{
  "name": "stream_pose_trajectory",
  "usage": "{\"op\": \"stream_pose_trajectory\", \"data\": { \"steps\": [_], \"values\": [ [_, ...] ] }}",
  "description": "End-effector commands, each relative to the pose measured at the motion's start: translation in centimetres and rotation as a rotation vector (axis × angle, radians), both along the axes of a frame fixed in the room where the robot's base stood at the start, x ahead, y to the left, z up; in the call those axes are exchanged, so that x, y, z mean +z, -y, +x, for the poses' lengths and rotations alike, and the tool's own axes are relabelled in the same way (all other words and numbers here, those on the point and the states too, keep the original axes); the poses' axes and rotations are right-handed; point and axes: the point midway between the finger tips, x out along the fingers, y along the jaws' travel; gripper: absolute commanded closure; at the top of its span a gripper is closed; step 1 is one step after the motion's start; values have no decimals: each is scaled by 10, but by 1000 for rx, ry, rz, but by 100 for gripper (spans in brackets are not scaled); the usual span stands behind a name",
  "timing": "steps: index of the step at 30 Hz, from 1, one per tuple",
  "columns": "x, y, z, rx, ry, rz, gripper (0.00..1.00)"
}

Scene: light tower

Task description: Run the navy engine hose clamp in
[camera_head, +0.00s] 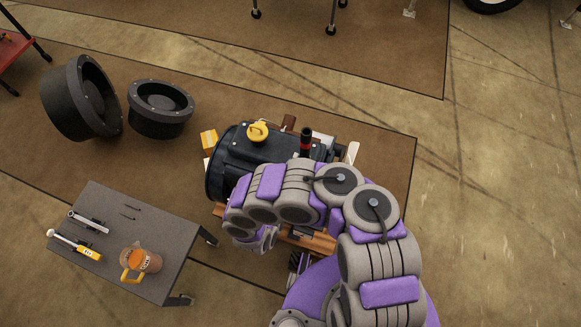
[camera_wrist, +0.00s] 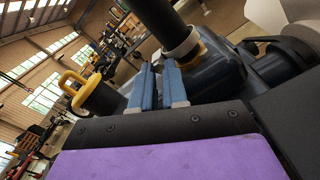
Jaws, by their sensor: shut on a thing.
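The navy engine (camera_head: 225,165) sits on a wooden stand, partly covered by my arm. A black upright hose (camera_head: 305,143) with a red band stands on it; in the wrist view a dark hose (camera_wrist: 172,18) enters a pale band (camera_wrist: 183,46) with a brass-coloured part (camera_wrist: 201,50) below. In the wrist view my gripper (camera_wrist: 160,66) has its two blue fingers close together, tips beside the pale band at the hose's foot. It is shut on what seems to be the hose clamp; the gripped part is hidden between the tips. In the head view my arm hides the gripper.
A yellow cap (camera_head: 258,131) sits on top of the engine. A grey cart (camera_head: 110,215) with tools and an orange-brown jug (camera_head: 140,263) stands at lower left. Two black round parts (camera_head: 160,108) lie behind. The floor at right (camera_head: 490,200) is clear.

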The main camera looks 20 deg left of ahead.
Motion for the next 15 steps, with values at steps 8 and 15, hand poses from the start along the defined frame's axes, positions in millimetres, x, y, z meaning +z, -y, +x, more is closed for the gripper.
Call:
{"op": "stream_pose_trajectory", "data": {
  "steps": [8, 15],
  "values": [
    [-2, 0, -2, 1, 13, 261, 100],
    [-2, 0, -2, -1, 31, 489, 100]
  ]
}}
